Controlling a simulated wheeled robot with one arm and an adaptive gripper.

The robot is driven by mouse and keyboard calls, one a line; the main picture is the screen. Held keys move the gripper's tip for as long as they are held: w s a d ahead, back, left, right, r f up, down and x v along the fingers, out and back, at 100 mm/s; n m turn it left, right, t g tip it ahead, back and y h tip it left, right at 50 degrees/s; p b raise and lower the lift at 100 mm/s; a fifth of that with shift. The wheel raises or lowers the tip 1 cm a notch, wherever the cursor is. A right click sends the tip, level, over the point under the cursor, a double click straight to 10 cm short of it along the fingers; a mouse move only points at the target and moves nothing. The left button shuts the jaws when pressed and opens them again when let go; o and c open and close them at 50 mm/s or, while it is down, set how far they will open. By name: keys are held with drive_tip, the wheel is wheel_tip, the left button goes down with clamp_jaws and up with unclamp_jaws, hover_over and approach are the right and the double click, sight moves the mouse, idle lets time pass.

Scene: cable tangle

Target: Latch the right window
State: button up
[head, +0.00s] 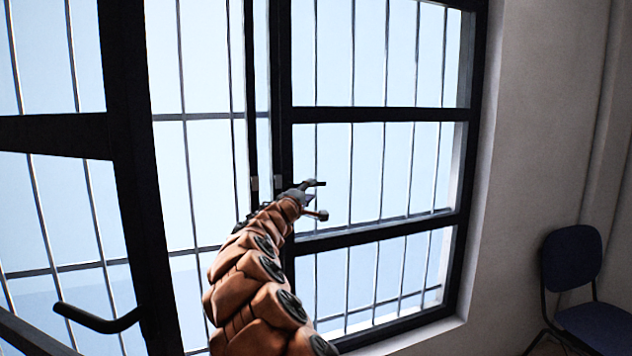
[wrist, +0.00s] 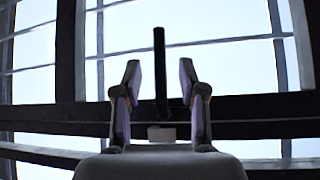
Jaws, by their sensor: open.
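The right window (head: 375,115) has a dark frame and stands to the right of the middle in the head view. I cannot tell whether its sash is fully shut. Its handle shows in the wrist view as a black bar (wrist: 160,85) on a pale base (wrist: 162,133). The bar lies between the two fingers of my gripper (wrist: 160,65), with a visible gap on each side. In the head view my gripper (head: 316,199) is at the window's left upright, and the handle there is small and partly hidden. My gripper is open.
A left sash (head: 133,150) with a black lever handle (head: 97,318) stands close at the left. Thin bars run behind the panes. A blue chair (head: 571,259) stands by the grey wall (head: 540,110) at the right.

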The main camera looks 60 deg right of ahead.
sight(316, 185)
drive_tip(key=shift+p+x, duration=2.4)
drive_tip(key=shift+d+p, duration=0.3)
clamp_jaws()
